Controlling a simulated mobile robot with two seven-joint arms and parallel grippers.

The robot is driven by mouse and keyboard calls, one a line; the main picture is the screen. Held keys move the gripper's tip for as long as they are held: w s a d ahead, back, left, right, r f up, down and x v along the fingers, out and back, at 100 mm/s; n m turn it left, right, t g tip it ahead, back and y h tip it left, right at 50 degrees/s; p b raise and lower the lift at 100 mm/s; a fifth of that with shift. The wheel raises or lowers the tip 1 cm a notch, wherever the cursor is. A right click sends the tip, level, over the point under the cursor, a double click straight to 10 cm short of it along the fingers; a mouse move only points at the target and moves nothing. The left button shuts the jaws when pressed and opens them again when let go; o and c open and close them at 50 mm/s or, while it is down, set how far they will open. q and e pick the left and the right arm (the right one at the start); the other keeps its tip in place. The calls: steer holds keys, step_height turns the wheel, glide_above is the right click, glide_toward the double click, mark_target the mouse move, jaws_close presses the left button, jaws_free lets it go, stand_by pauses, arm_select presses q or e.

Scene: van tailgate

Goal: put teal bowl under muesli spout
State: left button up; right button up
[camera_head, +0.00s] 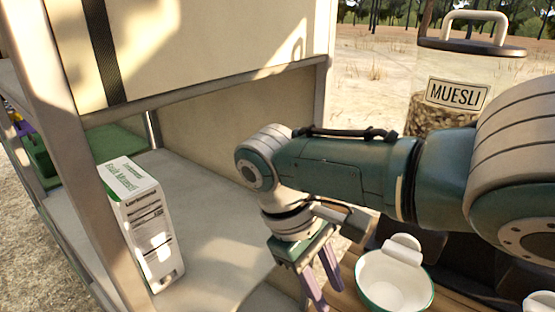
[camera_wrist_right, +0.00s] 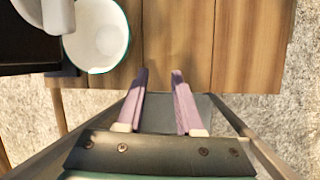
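A bowl with a white inside and teal outside (camera_head: 392,290) stands on the wooden surface at the lower right of the head view. It also shows at the upper left of the right wrist view (camera_wrist_right: 98,38). A white rounded piece (camera_head: 403,247) overlaps its back rim; I cannot tell whether it is a spout. The muesli container (camera_head: 465,75) stands behind my right arm, which hides its lower part. My right gripper (camera_head: 322,296) is open and empty, left of the bowl and apart from it; its fingers (camera_wrist_right: 159,76) are spread. My left gripper is out of view.
A white and green carton (camera_head: 145,225) stands on the pale shelf (camera_head: 215,225) at the left. A frame post (camera_head: 75,150) rises beside it. Part of another white piece (camera_head: 540,304) shows at the lower right corner. The wooden board (camera_wrist_right: 215,40) is bare right of the bowl in the wrist view.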

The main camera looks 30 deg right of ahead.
steer(key=s+a+f, duration=0.1)
steer(key=a, duration=0.1)
steer(key=s+a+f+t+y, duration=0.1)
steer(key=s+a, duration=0.1)
steer(key=s+a+f+n+y, duration=0.1)
steer(key=a, duration=0.1)
steer(key=shift+s+t, duration=0.25)
steer(key=shift+t, duration=0.05)
steer(key=s+d+r+m+t+y, duration=0.1)
steer(key=s+r+t, duration=0.4)
steer(key=s+r, duration=0.5)
steer(key=shift+d+m, duration=0.5)
steer(key=shift+d, duration=0.1)
